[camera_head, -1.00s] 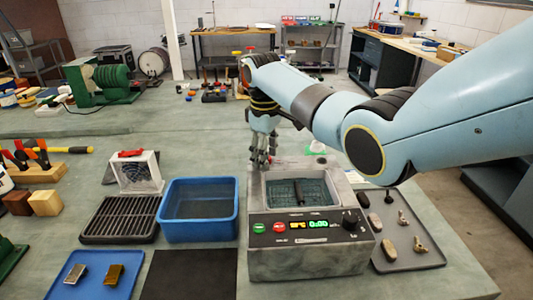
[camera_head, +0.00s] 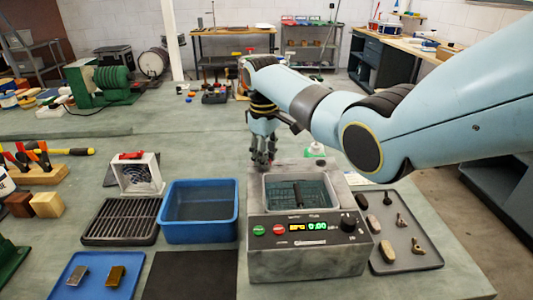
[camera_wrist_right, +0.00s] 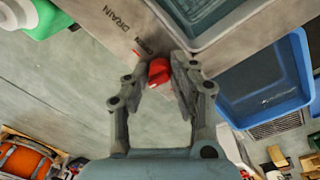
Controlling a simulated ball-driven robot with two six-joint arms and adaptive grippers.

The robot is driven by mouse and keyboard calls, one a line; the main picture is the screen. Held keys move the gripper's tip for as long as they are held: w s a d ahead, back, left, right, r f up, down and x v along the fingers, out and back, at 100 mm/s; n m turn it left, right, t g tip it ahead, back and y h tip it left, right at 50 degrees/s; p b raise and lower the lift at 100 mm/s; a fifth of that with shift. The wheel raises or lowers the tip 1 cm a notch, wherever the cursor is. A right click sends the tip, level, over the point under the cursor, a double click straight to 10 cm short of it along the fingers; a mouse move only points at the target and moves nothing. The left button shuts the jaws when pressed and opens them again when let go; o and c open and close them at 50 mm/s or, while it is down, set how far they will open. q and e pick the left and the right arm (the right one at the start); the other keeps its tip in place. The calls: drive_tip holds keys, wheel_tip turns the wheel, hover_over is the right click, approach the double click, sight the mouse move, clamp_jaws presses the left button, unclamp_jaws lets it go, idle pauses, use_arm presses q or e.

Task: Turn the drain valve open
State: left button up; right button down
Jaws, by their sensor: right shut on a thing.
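The drain valve's red handle (camera_wrist_right: 159,72) shows in the right wrist view, beside the printed words DRAIN and OPEN on the grey top of the machine (camera_head: 308,262). My right gripper (camera_wrist_right: 163,80) has its fingertips on either side of the handle and is shut on it. In the head view the right gripper (camera_head: 263,161) points down at the back left corner of the machine, and its fingers mostly hide the valve. The machine's basin (camera_head: 268,190) holds a mesh basket and a dark bar. My left gripper is in neither view.
A blue tub (camera_head: 238,222) stands close to the machine's left side. A grey tray (camera_head: 428,262) with several small parts lies to its right. A green-and-white bottle (camera_head: 316,150) stands behind. A black grate (camera_head: 122,242) and a small fan (camera_head: 138,174) are at left.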

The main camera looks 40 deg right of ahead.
drive_tip(key=m+p, duration=0.2)
drive_tip(key=m, duration=0.1)
drive_tip(key=shift+r, duration=0.15)
drive_tip(key=m+p, duration=0.1)
drive_tip(key=m, duration=0.7)
drive_tip(key=shift+w+m+g+p, duration=0.1)
drive_tip(key=shift+m+g+p, duration=0.2)
drive_tip(key=shift+p, duration=0.1)
drive_tip(key=m, duration=0.4)
drive_tip(key=shift+m, duration=0.3)
drive_tip(key=c, duration=1.1)
unclamp_jaws()
wheel_tip(320, 180, up, 12)
drive_tip(key=shift+w+a, duration=0.15)
drive_tip(key=shift+w, duration=0.2)
